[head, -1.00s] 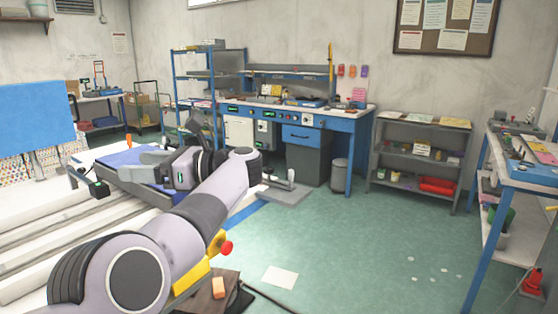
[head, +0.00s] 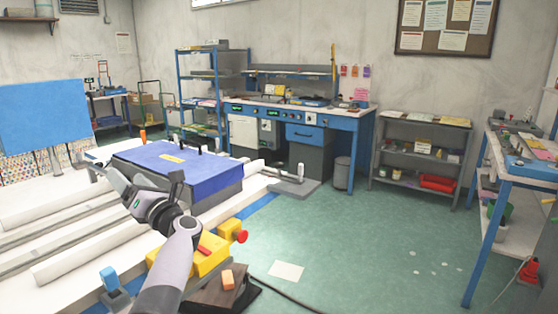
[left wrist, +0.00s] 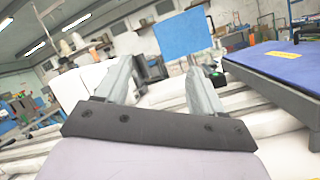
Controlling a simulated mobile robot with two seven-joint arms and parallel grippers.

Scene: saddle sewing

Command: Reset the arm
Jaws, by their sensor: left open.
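My left arm comes in from the bottom of the head view, and its left gripper (head: 106,170) points up and left over the white rails. In the left wrist view, the two grey fingers of the left gripper (left wrist: 163,72) stand apart with nothing between them. A grey unit with a blue top (head: 170,161) and a yellow label lies just right of the gripper, and the gripper seems clear of it. The blue-topped unit also shows at the right of the left wrist view (left wrist: 277,62). My right gripper is in neither view.
White rails (head: 60,245) run beneath the gripper. A blue panel (head: 42,115) stands behind at left. A yellow box with a red button (head: 207,262) is beside my forearm. A blue workbench (head: 335,124) and a grey shelf (head: 425,150) stand farther back. The green floor at right is mostly clear.

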